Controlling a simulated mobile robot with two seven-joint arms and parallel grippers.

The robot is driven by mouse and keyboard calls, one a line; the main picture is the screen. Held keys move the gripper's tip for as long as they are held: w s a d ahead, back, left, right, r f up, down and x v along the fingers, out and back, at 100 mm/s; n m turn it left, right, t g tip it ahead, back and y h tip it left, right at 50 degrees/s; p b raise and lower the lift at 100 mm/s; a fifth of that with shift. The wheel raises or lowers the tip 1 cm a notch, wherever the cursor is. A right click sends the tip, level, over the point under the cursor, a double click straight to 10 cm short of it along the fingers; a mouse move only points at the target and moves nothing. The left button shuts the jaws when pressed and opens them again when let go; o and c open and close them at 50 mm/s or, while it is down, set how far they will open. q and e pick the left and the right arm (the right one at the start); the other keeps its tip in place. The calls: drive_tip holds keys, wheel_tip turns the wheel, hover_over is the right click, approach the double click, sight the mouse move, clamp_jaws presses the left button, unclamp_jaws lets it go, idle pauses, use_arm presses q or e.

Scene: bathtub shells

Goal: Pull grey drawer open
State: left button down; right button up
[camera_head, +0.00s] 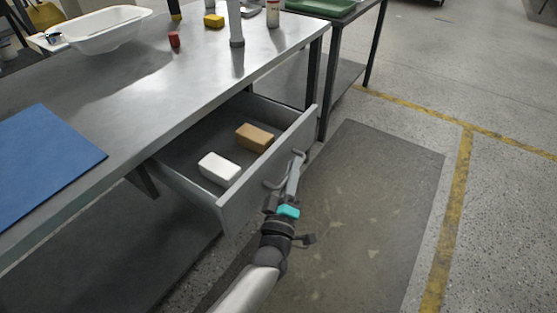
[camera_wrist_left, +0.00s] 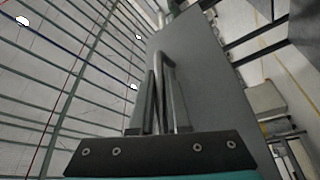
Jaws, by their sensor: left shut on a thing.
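The grey drawer (camera_head: 243,196) stands pulled out from under the metal workbench in the head view. A white block (camera_head: 219,169) and a tan block (camera_head: 254,138) lie inside it. My left gripper (camera_head: 291,178) is at the front of the drawer, shut on its bar handle (camera_head: 299,158). In the left wrist view, the gripper fingers (camera_wrist_left: 163,105) close around the handle, with the grey drawer front (camera_wrist_left: 210,75) behind them. My right gripper is not in view.
The workbench top (camera_head: 175,85) carries a blue mat (camera_head: 45,150), a white tub (camera_head: 105,29), a red piece (camera_head: 174,40) and a yellow block (camera_head: 214,21). A dark floor mat (camera_head: 375,190) lies clear in front. A second table with a green tray (camera_head: 312,7) stands behind.

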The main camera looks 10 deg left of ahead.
use_arm(q)
drive_tip(key=shift+s+d, duration=0.25)
drive_tip(key=shift+d, duration=0.3)
drive_tip(key=shift+s+d, duration=0.2)
drive_tip(key=shift+d, duration=0.35)
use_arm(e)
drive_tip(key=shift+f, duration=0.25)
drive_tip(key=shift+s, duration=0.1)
use_arm(q)
drive_tip(key=c, duration=0.9)
unclamp_jaws()
drive_tip(key=p+v, duration=0.3)
drive_tip(key=v, duration=1.2)
drive_tip(key=shift+s, duration=0.1)
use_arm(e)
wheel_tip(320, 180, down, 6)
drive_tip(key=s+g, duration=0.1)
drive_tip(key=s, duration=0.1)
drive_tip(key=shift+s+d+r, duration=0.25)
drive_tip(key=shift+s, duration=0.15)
use_arm(q)
drive_tip(key=shift+f, duration=0.1)
